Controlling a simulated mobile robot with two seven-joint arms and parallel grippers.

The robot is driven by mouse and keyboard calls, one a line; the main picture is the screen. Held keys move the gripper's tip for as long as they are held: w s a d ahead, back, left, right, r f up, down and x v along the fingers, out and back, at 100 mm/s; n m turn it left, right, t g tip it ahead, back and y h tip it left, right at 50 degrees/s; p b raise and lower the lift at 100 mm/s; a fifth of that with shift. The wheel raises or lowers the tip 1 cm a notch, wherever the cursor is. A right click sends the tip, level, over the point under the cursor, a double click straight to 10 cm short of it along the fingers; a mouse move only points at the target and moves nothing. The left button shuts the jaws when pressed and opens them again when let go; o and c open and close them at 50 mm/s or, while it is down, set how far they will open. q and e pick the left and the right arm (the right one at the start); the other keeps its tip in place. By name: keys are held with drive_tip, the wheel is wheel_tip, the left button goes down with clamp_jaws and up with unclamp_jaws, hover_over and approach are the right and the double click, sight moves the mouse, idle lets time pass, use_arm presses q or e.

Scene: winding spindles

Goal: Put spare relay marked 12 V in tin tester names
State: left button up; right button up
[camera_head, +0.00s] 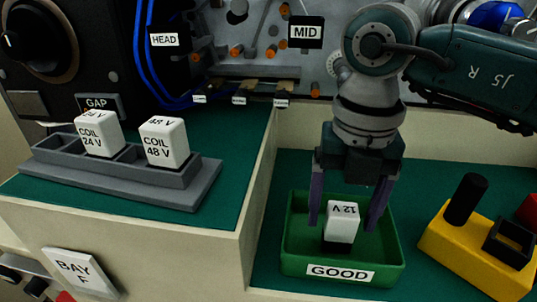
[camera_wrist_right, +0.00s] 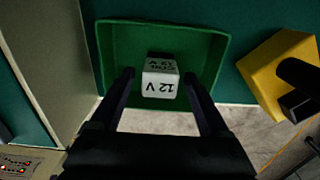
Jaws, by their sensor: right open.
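The white relay marked 12 V (camera_head: 342,222), with a dark base, is inside the green tin labelled GOOD (camera_head: 300,262). Its marking reads upside down in the head view. The relay (camera_wrist_right: 160,80) also shows in the right wrist view, in the tin (camera_wrist_right: 108,60). My right gripper (camera_head: 343,226) points down into the tin and is open. Its fingers are on either side of the relay, with a visible gap at each side. My left gripper is not in view.
Right of the tin stands a yellow block (camera_head: 455,262) with a black post and black square socket. On the raised left shelf, a grey rack (camera_head: 130,182) holds relays marked COIL 24 V (camera_head: 98,135) and COIL 48 V (camera_head: 164,143). The shelf's wall borders the tin's left side.

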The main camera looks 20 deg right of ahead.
wheel_tip(320, 180, up, 12)
drive_tip(key=s+a+r+n+y, duration=0.25)
drive_tip(key=a+y, duration=0.35)
drive_tip(key=a, duration=0.5)
drive_tip(key=s+a+r+n+y, duration=0.1)
drive_tip(key=a+r+y, duration=0.3)
drive_tip(key=a+y, duration=0.5)
drive_tip(key=w+r+m+t+y, duration=0.4)
drive_tip(key=r+m+t, duration=0.5)
drive_tip(key=r+t, duration=0.45)
drive_tip(key=m+g+h, duration=0.2)
drive_tip(key=m+h, duration=1.8)
drive_tip(key=m, duration=0.2)
hover_over(344, 209)
drive_tip(key=s+a, duration=0.1)
drive_tip(key=s, duration=0.1)
wheel_tip(344, 209, down, 24)
drive_tip(key=s+a+f+g, duration=0.1)
drive_tip(key=s+f+g, duration=0.3)
drive_tip(key=s, duration=0.3)
drive_tip(key=s+a+f+g+y, duration=0.1)
drive_tip(key=s+f+g, duration=0.3)
drive_tip(key=s, duration=0.3)
drive_tip(key=shift+f, duration=0.15)
